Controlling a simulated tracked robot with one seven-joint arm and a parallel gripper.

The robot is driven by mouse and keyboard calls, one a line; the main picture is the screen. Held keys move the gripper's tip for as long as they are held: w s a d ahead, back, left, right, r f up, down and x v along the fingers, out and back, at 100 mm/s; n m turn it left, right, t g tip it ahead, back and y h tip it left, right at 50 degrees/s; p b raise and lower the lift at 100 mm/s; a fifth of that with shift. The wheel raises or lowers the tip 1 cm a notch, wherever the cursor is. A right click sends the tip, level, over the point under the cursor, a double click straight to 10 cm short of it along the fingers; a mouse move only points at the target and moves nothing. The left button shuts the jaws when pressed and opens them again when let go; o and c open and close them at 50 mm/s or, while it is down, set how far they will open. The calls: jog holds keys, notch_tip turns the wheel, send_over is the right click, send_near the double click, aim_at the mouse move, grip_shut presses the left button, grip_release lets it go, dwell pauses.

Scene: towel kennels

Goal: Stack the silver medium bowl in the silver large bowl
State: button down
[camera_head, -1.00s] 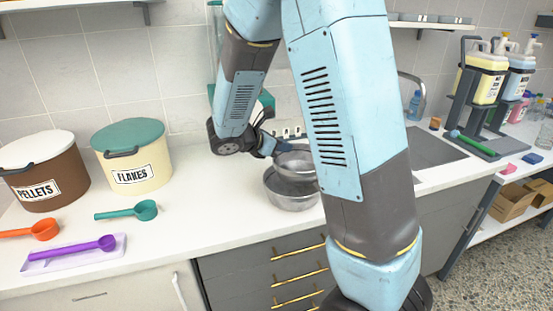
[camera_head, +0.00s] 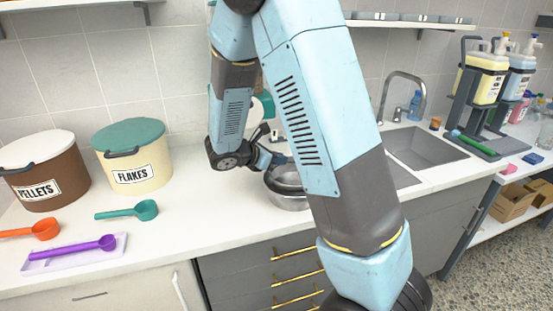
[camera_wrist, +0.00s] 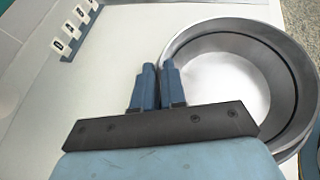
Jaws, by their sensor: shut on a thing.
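The silver medium bowl (camera_head: 287,176) sits low within the silver large bowl (camera_head: 290,203) on the white counter, partly hidden by my arm in the head view. My gripper (camera_head: 282,160) is at the left rim of the medium bowl. In the wrist view my blue fingers (camera_wrist: 157,78) are close together, shut on the left rim of the medium bowl (camera_wrist: 232,85), whose empty shiny inside faces up. Whether the medium bowl rests on the large bowl's bottom cannot be told.
The pellets bin (camera_head: 45,170) and flakes bin (camera_head: 133,153) stand at left, with teal (camera_head: 130,211), orange (camera_head: 35,230) and purple (camera_head: 75,249) scoops in front. A sink (camera_head: 425,148) and bottle rack (camera_head: 480,105) lie to the right. White number tags (camera_wrist: 74,28) stand behind.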

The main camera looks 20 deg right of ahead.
jog(key=shift+f, duration=0.5)
jog(key=c, duration=1.2)
grip_release()
jog(key=shift+r, duration=0.25)
jog(key=r+v, duration=0.1)
jog(key=v, duration=1.1)
jog(key=s+d+r+m+g+y, duration=0.3)
jog(key=s+d+r+m+y, duration=0.35)
jog(key=s+d+m, duration=0.4)
jog(key=s+r+m+t+y, duration=0.1)
jog(key=s+r+m, duration=0.1)
jog(key=s+m, duration=0.1)
jog(key=s+a+r+m+t+y, duration=0.1)
jog(key=s+r+m+y, duration=0.1)
jog(key=s+r+m, duration=0.1)
jog(key=s+r+m+t+y, duration=0.2)
jog(key=s+m, duration=0.3)
jog(key=s, duration=0.1)
jog(key=shift+s+a+r, duration=0.15)
jog(key=shift+s+a, duration=0.1)
jog(key=shift+a, duration=0.1)
